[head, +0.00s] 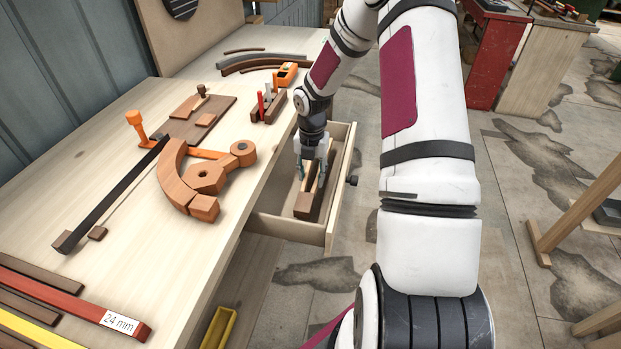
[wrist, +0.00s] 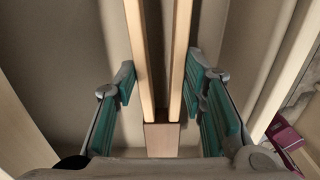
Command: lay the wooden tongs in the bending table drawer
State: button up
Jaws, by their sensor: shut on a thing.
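The wooden tongs (head: 307,204) have two pale strips and a dark brown block at one end. They are inside the open bending table drawer (head: 287,228), lengthwise, below the rim in the head view. My gripper (head: 312,172) reaches down into the drawer and is shut on the tongs. In the wrist view, its teal pads stand on both sides of the pale strips (wrist: 143,60), with the brown block (wrist: 161,138) near the palm. Whether the tongs touch the drawer floor is hard to tell.
The bending table (head: 130,220) is on the left with a curved wooden form (head: 180,180), an orange clamp (head: 137,125) and a small rack (head: 268,107). The drawer's front wall with its dark knob (head: 351,180) is close to my arm. Patchy floor (head: 310,285) lies beyond.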

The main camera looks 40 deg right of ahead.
jog(key=shift+f, duration=0.85)
jog(key=o, duration=1.3)
jog(key=shift+f, duration=0.1)
